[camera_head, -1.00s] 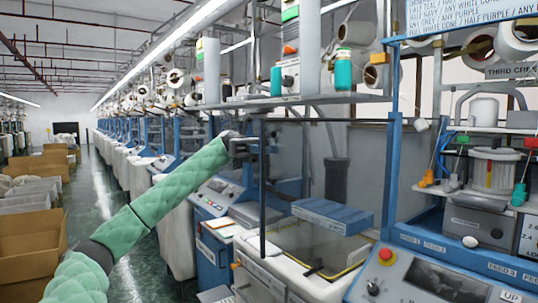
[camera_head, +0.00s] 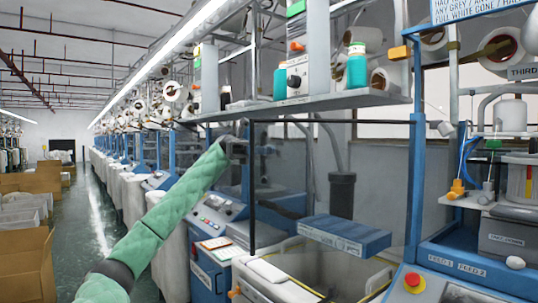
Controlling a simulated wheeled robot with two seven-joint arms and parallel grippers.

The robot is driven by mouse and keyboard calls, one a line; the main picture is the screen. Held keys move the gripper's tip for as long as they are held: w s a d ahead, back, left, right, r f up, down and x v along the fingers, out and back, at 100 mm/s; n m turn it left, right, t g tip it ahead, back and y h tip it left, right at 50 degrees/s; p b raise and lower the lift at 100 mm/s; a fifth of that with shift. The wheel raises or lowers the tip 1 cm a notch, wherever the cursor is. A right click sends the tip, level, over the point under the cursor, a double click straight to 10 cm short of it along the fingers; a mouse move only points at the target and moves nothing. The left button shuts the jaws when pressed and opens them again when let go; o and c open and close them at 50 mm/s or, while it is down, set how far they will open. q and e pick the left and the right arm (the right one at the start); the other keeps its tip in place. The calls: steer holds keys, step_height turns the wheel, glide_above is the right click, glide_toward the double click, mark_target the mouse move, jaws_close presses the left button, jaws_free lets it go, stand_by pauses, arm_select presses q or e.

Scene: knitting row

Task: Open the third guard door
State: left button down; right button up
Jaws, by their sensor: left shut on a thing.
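A guard door (camera_head: 290,165), a see-through smoky panel with a thin black frame, stands across the front of the machine bay at the centre. Its dark upright edge is on the left, and a dark bar runs along the top towards a blue post. My left gripper (camera_head: 250,149), on a green-sleeved arm from the left, is at the upper part of that upright edge. It is shut on what looks like the door's edge or handle; the fingers are small and dark, so the exact contact is hard to see. My right gripper is not in view.
A blue box-like part (camera_head: 345,234) and a pale bin (camera_head: 300,272) are low in the bay. A shelf (camera_head: 330,103) with bottles runs above. A blue post (camera_head: 415,180) and a control panel with a red button (camera_head: 413,280) stand right. Cardboard boxes (camera_head: 28,262) line the aisle left.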

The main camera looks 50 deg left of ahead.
arm_select(q)
steer(key=shift+w+f, duration=0.1)
steer(key=shift+f, duration=0.05)
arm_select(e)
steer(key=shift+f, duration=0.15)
arm_select(q)
steer(key=c, duration=1.5)
jaws_free()
steer(key=shift+w, duration=0.1)
